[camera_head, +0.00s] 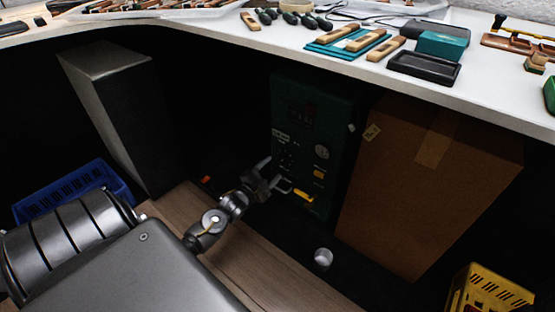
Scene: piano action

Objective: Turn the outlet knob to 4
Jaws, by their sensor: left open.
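A dark green cabinet (338,118) stands in shadow under the workbench. My right gripper is not in view.
A cardboard box (425,190) stands right of the cabinet. A tall dark block (120,110) and a blue crate (75,188) are at left. A white cylinder (323,258) and a yellow crate (490,292) are low at right. The white benchtop (250,60) overhangs above, carrying tools.

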